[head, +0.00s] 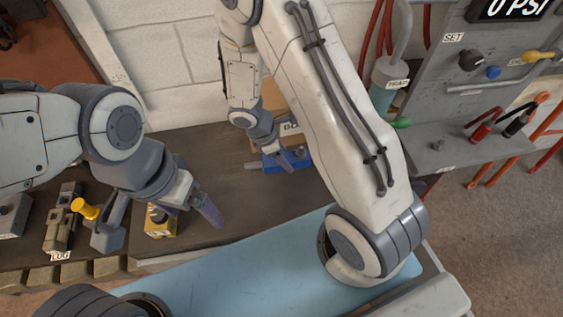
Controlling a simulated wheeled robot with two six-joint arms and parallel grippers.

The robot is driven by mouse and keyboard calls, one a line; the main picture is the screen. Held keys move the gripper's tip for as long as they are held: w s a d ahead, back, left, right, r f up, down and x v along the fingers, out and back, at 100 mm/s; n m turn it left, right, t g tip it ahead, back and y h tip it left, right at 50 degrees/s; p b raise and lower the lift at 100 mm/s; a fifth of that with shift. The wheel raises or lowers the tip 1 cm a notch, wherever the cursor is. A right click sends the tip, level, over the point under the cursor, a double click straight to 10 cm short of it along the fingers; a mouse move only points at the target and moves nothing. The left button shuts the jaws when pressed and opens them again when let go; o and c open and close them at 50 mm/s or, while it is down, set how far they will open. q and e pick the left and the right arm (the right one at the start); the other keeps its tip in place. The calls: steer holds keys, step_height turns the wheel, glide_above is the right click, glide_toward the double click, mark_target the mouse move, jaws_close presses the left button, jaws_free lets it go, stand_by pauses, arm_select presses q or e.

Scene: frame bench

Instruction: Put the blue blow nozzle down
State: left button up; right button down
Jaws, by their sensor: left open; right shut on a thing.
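The blue blow nozzle (302,157) is at the back of the dark bench, in front of a tan box with a partly hidden label. Its grey tip points left. My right gripper (284,158) is shut on it from above, and its fingers hide the nozzle's middle. The nozzle is at or close to the bench top; I cannot tell whether it touches. My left gripper (188,211) is open and empty over the bench to the left, near a yellow block.
The yellow block (160,222) and a yellow-knobbed part (84,209) stand on the left of the bench (245,210). The tan box (293,140) is behind the nozzle. A grey panel (450,110) with knobs and a shelf stands right. The bench middle is clear.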

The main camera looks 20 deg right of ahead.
steer(key=shift+w+a+f, duration=0.25)
steer(key=shift+a+f, duration=0.1)
steer(key=shift+f, duration=1.9)
steer(key=shift+f, duration=0.1)
steer(key=shift+f, duration=0.15)
steer(key=shift+c, duration=1)
jaws_free()
